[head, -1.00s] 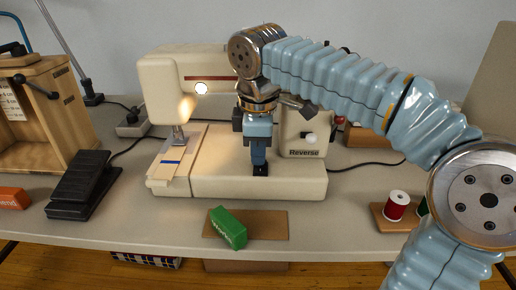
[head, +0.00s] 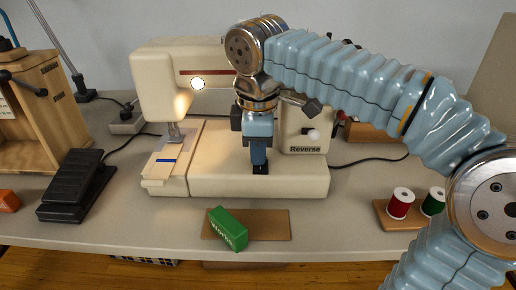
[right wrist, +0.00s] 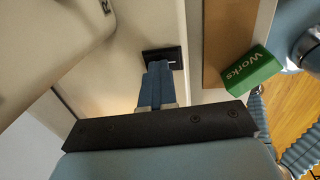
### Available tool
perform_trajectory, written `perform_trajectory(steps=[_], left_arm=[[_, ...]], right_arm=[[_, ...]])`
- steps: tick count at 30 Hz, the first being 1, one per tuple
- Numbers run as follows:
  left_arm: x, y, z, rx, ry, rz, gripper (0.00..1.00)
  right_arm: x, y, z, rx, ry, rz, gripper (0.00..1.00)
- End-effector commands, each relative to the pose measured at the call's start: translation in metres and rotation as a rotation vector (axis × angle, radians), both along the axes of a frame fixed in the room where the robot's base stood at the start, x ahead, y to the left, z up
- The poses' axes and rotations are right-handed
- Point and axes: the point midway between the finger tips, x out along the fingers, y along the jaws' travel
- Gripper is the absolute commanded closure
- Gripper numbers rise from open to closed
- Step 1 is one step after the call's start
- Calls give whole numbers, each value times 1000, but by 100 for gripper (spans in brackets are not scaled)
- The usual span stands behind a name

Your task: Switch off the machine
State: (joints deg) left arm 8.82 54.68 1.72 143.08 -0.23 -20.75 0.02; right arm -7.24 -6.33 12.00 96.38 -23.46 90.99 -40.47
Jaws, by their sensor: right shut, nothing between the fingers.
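The cream sewing machine (head: 215,178) stands on the table, and it also fills the left of the right wrist view (right wrist: 120,50). Its lamp area glows warm beside the needle, above a strip of light fabric (head: 166,165) with a blue line. A black switch plate (right wrist: 170,52) with a small white mark is set in the machine's base. My right gripper (head: 259,168) is shut and empty, pointing down with its blue fingertips at the switch. In the wrist view the fingertips cover part of the switch; I cannot tell whether they touch it. My left gripper is not in view.
A green "Works" block (head: 228,229) lies on a brown mat (head: 270,225) in front of the machine. A black foot pedal (head: 76,186) is at left. Red (head: 401,203) and green (head: 433,202) spools stand at right. A wooden frame (head: 45,115) is at far left.

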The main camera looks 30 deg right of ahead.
Motion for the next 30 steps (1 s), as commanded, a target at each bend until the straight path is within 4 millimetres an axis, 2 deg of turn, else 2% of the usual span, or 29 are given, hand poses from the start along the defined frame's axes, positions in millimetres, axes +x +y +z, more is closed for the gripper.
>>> perform_trajectory(steps=[1,2,7,10,12,21,25,30], left_arm=[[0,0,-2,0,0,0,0],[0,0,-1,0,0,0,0],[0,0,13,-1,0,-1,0],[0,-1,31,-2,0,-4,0],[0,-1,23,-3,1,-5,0],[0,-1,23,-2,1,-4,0],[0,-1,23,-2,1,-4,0],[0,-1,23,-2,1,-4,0]], right_arm=[[-4,4,-9,4,33,5,100],[-4,4,-9,4,33,5,100],[-2,6,6,3,28,7,100],[2,8,24,2,20,5,100],[-3,9,35,2,6,2,100],[-11,14,105,2,0,1,100],[-13,15,125,1,0,1,100],[-15,15,137,1,1,0,100]])
